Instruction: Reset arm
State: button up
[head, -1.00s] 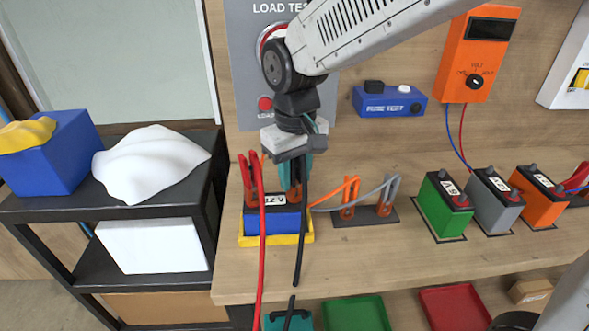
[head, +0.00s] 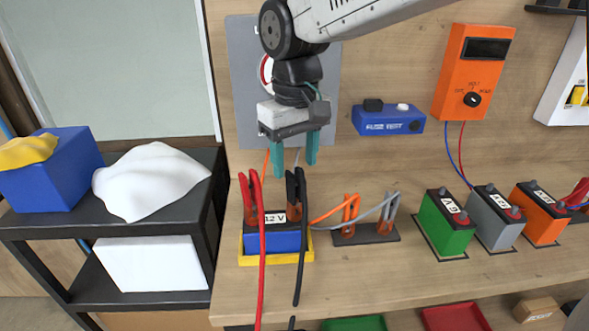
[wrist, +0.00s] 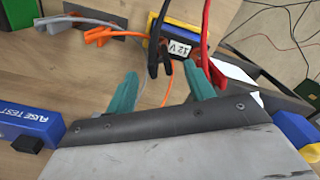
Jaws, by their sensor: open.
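My gripper (head: 295,158) is open and empty, its two teal fingers pointing down above the 12 V battery (head: 272,241). The fingers also show in the wrist view (wrist: 163,88). The blue battery sits in a yellow tray (head: 276,258) on the wooden bench. A red clamp (head: 251,196) and a black clamp (head: 295,198) stand upright on the battery, their cables hanging over the bench's front edge. In the wrist view the black clamp (wrist: 160,50) and red clamp (wrist: 207,45) are beyond the fingers.
An orange clamp and a grey clamp stand on a dark base (head: 366,234) right of the battery. Green, grey and orange batteries stand farther right. A blue fuse tester (head: 388,121) and orange meter (head: 474,72) are on the back wall. A black shelf (head: 110,215) stands left.

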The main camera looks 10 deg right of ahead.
jog(key=s+d+f+m+t, duration=0.1)
jog(key=s+d+m, duration=0.4)
jog(key=s+d, duration=1.4)
jog(key=shift+s+d+f+m, duration=0.2)
jog(key=shift+d+f+m, duration=0.1)
jog(key=shift+d+f, duration=0.45)
